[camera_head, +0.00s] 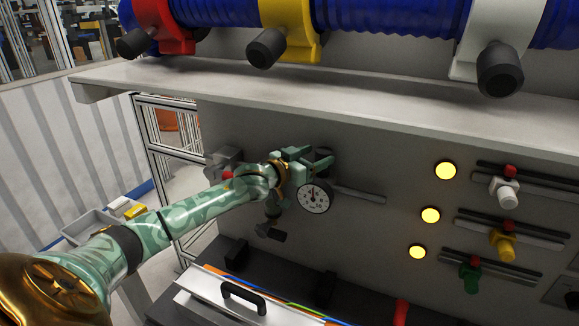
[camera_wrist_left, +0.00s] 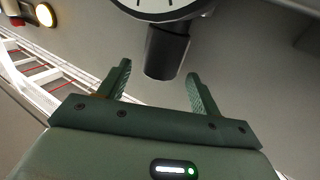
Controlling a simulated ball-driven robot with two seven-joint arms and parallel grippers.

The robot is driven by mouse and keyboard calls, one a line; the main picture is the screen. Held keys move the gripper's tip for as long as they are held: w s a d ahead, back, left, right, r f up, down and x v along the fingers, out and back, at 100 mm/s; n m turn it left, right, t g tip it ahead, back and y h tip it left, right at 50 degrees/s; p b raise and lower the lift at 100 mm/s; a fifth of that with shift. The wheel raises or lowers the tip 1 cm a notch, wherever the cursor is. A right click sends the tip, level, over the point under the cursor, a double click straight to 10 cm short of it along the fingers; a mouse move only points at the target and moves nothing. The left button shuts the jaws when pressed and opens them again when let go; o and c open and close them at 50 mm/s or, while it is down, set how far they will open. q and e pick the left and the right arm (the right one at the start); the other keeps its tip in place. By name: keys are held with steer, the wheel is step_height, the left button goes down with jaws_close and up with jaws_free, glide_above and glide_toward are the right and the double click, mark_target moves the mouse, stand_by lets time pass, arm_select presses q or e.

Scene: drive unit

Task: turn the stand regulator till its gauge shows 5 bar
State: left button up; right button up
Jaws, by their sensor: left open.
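The round white gauge (camera_head: 314,197) is on the grey panel, with its needle pointing roughly up in the head view. Its marks are too small to read surely. In the left wrist view only the edge of the gauge (camera_wrist_left: 160,6) shows at the top. The dark regulator knob (camera_wrist_left: 167,52) sits beside it, and its near end lies between my fingertips in that picture. My left gripper (camera_head: 318,160) is open just above the gauge in the head view; the open fingers also show in the wrist view (camera_wrist_left: 158,70). I see no contact with the knob. My right gripper is out of view.
A pale shelf (camera_head: 330,98) juts out above my left arm, with a blue hose (camera_head: 385,14) over it. Lit yellow lamps (camera_head: 430,215) and coloured valves (camera_head: 502,245) are to the right. A case with a black handle (camera_head: 243,296) stands below.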

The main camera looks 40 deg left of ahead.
arm_select(q)
steer(key=s+a, duration=0.3)
steer(key=s, duration=1.1)
steer(key=shift+s+b, duration=0.3)
steer(key=shift+s, duration=0.05)
